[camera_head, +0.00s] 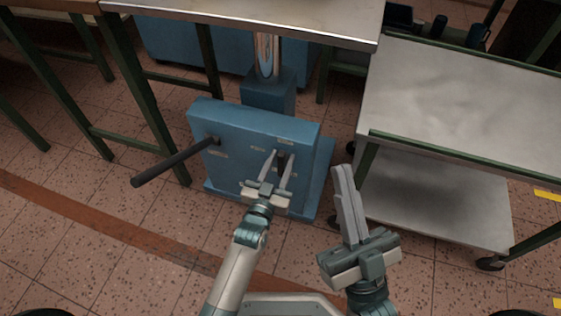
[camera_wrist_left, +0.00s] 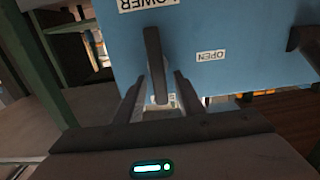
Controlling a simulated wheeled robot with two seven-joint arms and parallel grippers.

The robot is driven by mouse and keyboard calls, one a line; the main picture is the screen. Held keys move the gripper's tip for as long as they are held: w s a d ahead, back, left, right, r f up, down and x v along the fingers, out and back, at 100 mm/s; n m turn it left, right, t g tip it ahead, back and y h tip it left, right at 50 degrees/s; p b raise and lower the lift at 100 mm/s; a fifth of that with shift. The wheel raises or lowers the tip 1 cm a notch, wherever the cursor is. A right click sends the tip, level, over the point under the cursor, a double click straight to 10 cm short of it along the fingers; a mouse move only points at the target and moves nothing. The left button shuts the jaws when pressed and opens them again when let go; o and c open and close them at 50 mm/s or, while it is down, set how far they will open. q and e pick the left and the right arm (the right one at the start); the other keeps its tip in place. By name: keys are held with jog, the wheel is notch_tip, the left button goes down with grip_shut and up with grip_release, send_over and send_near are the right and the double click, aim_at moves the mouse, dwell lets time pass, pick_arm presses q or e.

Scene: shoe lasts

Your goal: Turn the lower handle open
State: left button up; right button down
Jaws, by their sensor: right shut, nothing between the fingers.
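The blue box (camera_head: 243,142) stands low on the floor under the bench. On its front is a short dark handle (camera_head: 282,161); in the left wrist view the dark handle (camera_wrist_left: 154,65) hangs by an upside-down "LOWER" label (camera_wrist_left: 150,4) and an "OPEN" label (camera_wrist_left: 211,55). My left gripper (camera_head: 279,160) is at the box front, its fingers apart, one on each side of the handle. Whether they touch it I cannot tell. My right gripper (camera_head: 343,170) is shut and empty, to the right of the box.
A long dark lever (camera_head: 172,163) sticks out from the box's left part. A metal column (camera_head: 267,58) rises behind the box. A grey two-shelf cart (camera_head: 465,105) stands at the right. A bench (camera_head: 250,18) stands over the back. The tiled floor in front is clear.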

pick_arm(q)
grip_shut()
